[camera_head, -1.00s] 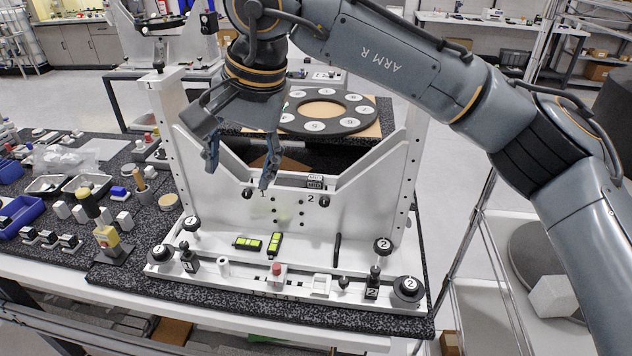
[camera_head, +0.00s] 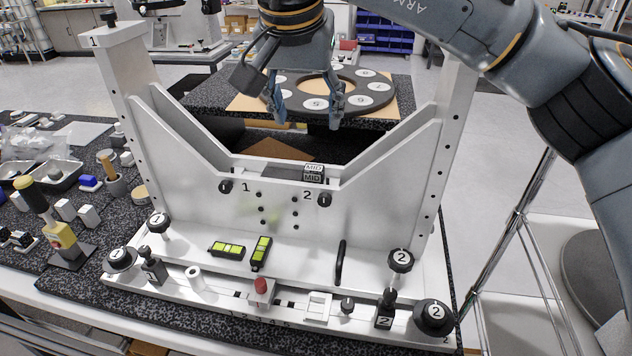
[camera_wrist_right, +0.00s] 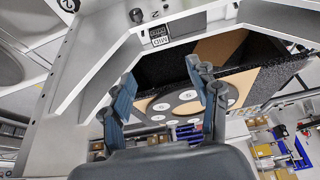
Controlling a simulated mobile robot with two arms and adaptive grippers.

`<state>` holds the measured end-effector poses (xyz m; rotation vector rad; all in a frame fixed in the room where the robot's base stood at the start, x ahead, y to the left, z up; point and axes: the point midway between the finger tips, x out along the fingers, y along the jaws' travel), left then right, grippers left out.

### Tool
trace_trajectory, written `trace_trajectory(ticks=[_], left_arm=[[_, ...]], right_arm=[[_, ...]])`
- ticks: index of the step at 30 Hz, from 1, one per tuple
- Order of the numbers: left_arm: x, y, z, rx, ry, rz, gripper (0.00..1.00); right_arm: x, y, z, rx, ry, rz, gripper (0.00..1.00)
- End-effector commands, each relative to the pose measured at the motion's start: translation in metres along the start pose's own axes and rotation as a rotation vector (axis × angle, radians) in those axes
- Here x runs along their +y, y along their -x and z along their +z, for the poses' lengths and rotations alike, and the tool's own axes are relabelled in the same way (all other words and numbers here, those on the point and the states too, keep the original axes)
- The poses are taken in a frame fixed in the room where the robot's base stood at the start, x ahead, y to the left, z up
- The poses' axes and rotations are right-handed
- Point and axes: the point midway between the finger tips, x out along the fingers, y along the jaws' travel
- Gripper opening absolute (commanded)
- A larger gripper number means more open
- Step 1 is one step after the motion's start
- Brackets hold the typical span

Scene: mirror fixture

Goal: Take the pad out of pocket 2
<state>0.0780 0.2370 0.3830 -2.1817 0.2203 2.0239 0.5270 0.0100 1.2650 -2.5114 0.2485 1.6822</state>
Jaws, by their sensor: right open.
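A small block marked MID (camera_head: 314,172) sits on the lower middle edge of the fixture's upright plate, beside the label 2 (camera_head: 308,195) and a black knob (camera_head: 324,200). I take it to be the pad in pocket 2. It also shows in the right wrist view (camera_wrist_right: 158,36), upside down. My right gripper (camera_head: 307,120) hangs above it in the head view, fingers spread and pointing down, with nothing between them. In the wrist view the open fingers (camera_wrist_right: 160,75) are apart from the block. My left gripper is not in view.
The white fixture (camera_head: 385,215) has tall posts and sloping braces on both sides of the gap. A dark numbered ring (camera_head: 380,100) lies behind. Two black-and-green pieces (camera_head: 228,249), a red-topped piece (camera_head: 261,290) and several knobs stand on the fixture's base.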

Motion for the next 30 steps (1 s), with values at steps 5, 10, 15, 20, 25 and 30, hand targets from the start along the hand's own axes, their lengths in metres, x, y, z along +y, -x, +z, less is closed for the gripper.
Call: trace_trajectory(ticks=[5,10,15,20,25,30], left_arm=[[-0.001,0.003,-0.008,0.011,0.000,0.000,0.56],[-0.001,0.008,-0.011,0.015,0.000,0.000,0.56],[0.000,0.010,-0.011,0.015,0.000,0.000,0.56],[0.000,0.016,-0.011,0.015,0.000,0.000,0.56],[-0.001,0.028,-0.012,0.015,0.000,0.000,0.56],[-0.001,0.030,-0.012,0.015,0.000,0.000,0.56]], right_arm=[[0.001,-0.030,0.001,-0.005,0.000,0.002,0.60],[0.000,-0.062,0.001,-0.004,0.000,0.001,0.60],[0.000,-0.081,0.000,-0.002,0.000,-0.001,0.60],[0.000,-0.091,0.000,-0.003,0.000,0.001,0.60],[-0.001,-0.117,0.001,-0.004,0.000,0.000,0.60],[-0.001,-0.134,0.001,-0.002,0.001,-0.001,0.60]])
